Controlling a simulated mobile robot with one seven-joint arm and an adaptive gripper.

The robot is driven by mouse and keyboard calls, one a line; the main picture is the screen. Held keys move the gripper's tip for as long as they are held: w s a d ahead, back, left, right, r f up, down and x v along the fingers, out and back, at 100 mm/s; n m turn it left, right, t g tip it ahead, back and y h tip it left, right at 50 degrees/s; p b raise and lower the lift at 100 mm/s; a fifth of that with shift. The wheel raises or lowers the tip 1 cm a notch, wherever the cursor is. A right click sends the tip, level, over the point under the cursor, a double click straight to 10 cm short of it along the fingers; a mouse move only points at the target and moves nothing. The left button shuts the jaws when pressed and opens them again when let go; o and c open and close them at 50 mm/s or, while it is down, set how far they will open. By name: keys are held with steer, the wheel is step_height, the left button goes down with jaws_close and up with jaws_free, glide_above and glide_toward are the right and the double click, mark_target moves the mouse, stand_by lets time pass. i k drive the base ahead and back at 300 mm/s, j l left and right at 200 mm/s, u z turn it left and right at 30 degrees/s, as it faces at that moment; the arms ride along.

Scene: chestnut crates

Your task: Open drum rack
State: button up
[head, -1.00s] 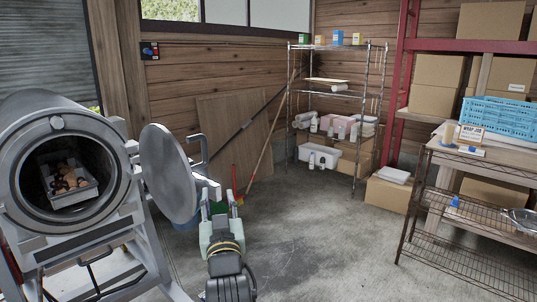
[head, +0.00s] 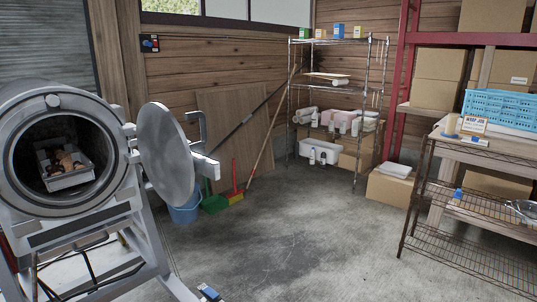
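The grey metal drum (head: 118,185) stands at the left on a metal frame, its round mouth facing me. Its round door (head: 168,150) is swung open to the right, with a bent handle (head: 198,128) on its far side. Inside the dark drum, a light grey rack or tray (head: 70,180) holds several brown chestnuts (head: 66,161). The tray lies within the mouth; its back part is in shadow. My gripper is not in view.
A blue bucket (head: 185,213), a green dustpan (head: 214,204) and brooms stand behind the door. A wire shelf (head: 402,232) is at the right. A small blue and white item (head: 209,293) shows at the bottom edge. The middle floor is clear.

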mark_target(62, 163)
steer(key=u, duration=0.65)
steer(key=i+l+u, duration=0.1)
steer(key=l+u, duration=0.25)
steer(key=i+l+u, duration=0.1)
steer(key=l+u, duration=0.95)
steer(key=l, duration=0.8)
steer(key=k+l, duration=0.1)
steer(key=l, duration=1.2)
steer(key=i+l+u, duration=0.25)
steer(key=i+l, duration=0.35)
steer(key=i, duration=0.1)
